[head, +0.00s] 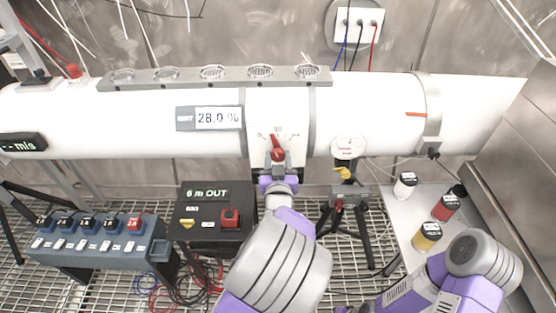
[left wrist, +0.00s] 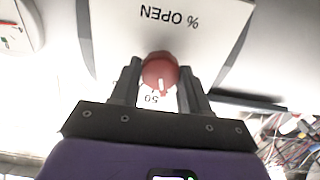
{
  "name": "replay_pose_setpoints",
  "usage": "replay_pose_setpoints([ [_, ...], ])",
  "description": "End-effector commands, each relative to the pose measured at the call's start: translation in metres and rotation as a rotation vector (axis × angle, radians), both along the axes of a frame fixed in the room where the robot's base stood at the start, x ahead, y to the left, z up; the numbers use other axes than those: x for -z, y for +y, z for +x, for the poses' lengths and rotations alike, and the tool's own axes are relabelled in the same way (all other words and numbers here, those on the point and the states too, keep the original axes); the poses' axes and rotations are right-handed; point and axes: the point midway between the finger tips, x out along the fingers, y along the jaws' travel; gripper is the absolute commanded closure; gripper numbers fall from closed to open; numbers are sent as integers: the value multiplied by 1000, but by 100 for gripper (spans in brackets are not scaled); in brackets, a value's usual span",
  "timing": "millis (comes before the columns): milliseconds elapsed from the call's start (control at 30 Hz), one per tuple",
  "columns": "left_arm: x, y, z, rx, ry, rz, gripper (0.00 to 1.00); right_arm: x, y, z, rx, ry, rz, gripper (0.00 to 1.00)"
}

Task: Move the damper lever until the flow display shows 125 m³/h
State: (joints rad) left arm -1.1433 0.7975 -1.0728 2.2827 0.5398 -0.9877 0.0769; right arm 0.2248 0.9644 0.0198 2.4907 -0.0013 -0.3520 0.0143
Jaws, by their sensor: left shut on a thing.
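The damper lever (head: 277,152) is a red knob with a pointer on the white duct, in front of a small dial plate marked 0 and 50. Its pointer stands roughly upright, near the 50. In the left wrist view the red knob (left wrist: 160,70) sits between the two dark fingers, with "% OPEN" upside down on the plate behind. My left gripper (head: 278,178) is shut on the lever; its fingers also show in the left wrist view (left wrist: 160,82). A display (head: 218,118) on the duct reads 28.0 %. I see no m³/h reading. My right gripper is out of view.
A dark display (head: 22,142) at far left ends in m/s. A black box (head: 212,219) reads "6 m OUT". A round gauge (head: 348,147) and a tripod (head: 350,205) stand right of the lever. Several small jars stand on a pale shelf (head: 405,222).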

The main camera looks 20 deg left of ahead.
Motion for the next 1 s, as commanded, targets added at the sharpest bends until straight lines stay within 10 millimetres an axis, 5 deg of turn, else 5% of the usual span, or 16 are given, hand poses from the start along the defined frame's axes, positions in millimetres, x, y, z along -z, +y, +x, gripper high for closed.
replay_pose_setpoints([
  [167, 0, 0, 0, 0, 2, 2, 85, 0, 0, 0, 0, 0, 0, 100],
  [200, 0, 0, 0, -1, 2, 2, 50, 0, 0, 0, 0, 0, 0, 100],
  [333, 0, 0, 0, 0, 2, 2, 30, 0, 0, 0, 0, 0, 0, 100],
  [667, 0, -1, -3, 0, 2, 3, 29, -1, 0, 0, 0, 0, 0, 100],
  [1000, -2, -15, -52, 2, 3, 2, 29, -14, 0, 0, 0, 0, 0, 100],
])
